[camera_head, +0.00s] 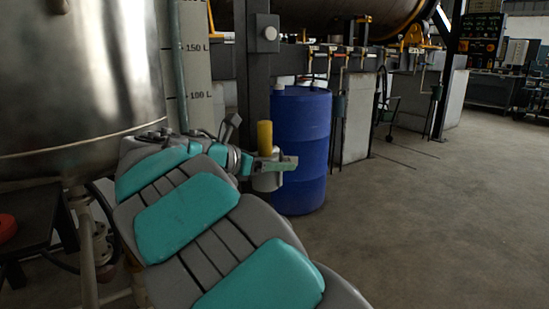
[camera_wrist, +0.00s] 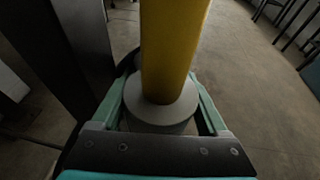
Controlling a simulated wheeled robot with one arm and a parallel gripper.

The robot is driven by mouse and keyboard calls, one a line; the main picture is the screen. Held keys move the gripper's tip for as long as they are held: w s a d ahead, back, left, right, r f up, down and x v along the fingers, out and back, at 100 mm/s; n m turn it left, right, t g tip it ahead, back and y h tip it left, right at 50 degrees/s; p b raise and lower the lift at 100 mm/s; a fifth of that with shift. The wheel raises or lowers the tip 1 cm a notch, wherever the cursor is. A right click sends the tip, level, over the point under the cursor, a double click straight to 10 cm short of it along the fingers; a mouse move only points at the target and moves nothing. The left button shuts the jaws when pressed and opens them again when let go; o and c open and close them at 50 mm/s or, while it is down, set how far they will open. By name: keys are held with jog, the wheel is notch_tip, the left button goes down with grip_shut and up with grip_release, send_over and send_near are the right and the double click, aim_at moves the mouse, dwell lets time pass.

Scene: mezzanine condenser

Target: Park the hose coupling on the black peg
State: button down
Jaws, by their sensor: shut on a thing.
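The hose coupling, a yellow upright cylinder (camera_head: 265,135) with a wide grey collar below, is in my gripper (camera_head: 277,164). In the wrist view the yellow part (camera_wrist: 173,45) rises from the round grey collar (camera_wrist: 160,110). The teal fingers of my gripper (camera_wrist: 161,85) are shut on the grey part from both sides. In the head view the coupling is in front of a dark steel post and overlaps the left edge of a blue drum; I cannot tell the gap. I cannot make out the black peg in either view.
The blue drum (camera_head: 303,150) stands just right of my gripper. A large steel tank (camera_head: 75,70) is at left, above a dark table (camera_head: 35,205) with a red object (camera_head: 7,228). Floor at right is clear.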

aim_at(274, 183)
jog(key=shift+f+b, duration=0.85)
jog(key=shift+f, duration=1.95)
jog(key=shift+p, duration=1.9)
jog(key=shift+f+b, duration=0.35)
jog(key=shift+f, duration=2.9)
grip_release()
